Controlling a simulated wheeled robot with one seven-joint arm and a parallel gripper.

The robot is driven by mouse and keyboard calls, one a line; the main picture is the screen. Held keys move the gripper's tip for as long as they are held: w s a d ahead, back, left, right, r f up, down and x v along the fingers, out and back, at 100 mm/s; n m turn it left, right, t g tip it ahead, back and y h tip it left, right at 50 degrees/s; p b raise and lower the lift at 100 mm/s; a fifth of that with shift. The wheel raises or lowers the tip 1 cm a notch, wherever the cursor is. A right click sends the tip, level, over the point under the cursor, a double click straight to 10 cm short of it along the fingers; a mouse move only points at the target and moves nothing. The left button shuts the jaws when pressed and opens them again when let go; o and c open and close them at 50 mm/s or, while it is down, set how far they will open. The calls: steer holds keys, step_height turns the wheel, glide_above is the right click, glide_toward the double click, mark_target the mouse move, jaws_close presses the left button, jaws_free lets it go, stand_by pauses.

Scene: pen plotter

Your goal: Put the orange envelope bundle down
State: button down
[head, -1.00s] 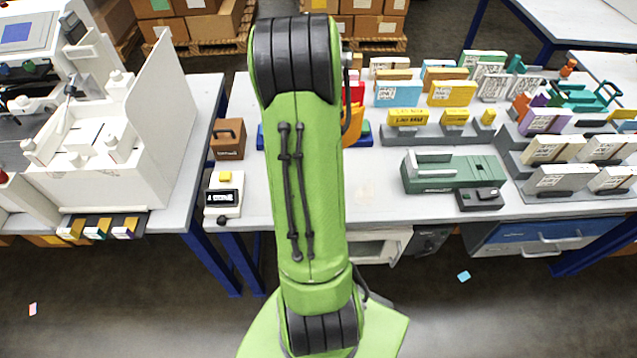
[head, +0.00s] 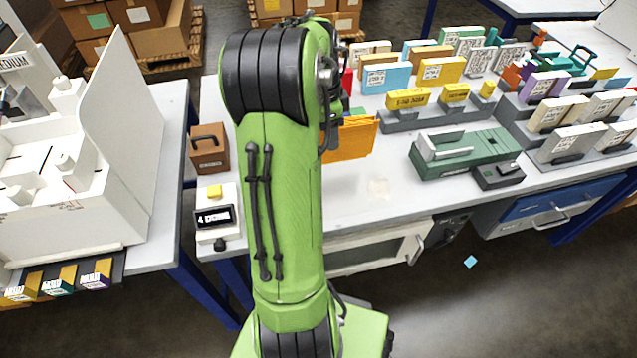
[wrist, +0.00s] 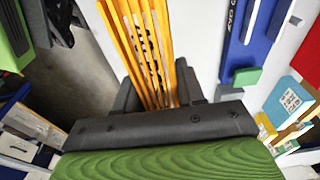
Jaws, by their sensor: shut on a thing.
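The orange envelope bundle (head: 351,139) shows to the right of my arm in the head view, over the light grey table (head: 350,199). In the wrist view, the bundle (wrist: 146,45) is a stack of orange sheets standing between the two dark fingers of my gripper (wrist: 160,92). The gripper is shut on it. My green arm hides the gripper and part of the bundle in the head view. I cannot tell whether the bundle touches the table.
A green device (head: 465,152) stands to the right, with bare table between it and my arm. A brown box (head: 209,148) and a small display unit (head: 218,215) stand left. A blue tray (wrist: 246,40) lies beside the bundle. Yellow boxes (head: 408,98) stand behind.

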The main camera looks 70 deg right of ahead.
mark_target(329, 161)
step_height(329, 161, down, 9)
steer(key=b, duration=0.2)
steer(key=shift+s+f+b, duration=0.1)
steer(key=shift+s+b, duration=0.05)
steer(key=shift+b, duration=0.2)
steer(key=c, duration=1.1)
jaws_free()
steer(key=shift+f, duration=0.1)
steer(key=o, duration=0.4)
steer(key=r+p, duration=0.1)
steer(key=r, duration=0.3)
steer(key=r+p, duration=0.1)
steer(key=r, duration=0.3)
steer(key=w+r+p, duration=0.1)
steer(key=r+p, duration=0.1)
steer(key=r, duration=0.2)
steer(key=shift+w+a+r, duration=0.1)
steer(key=shift+a+r, duration=0.1)
steer(key=shift+a, duration=0.2)
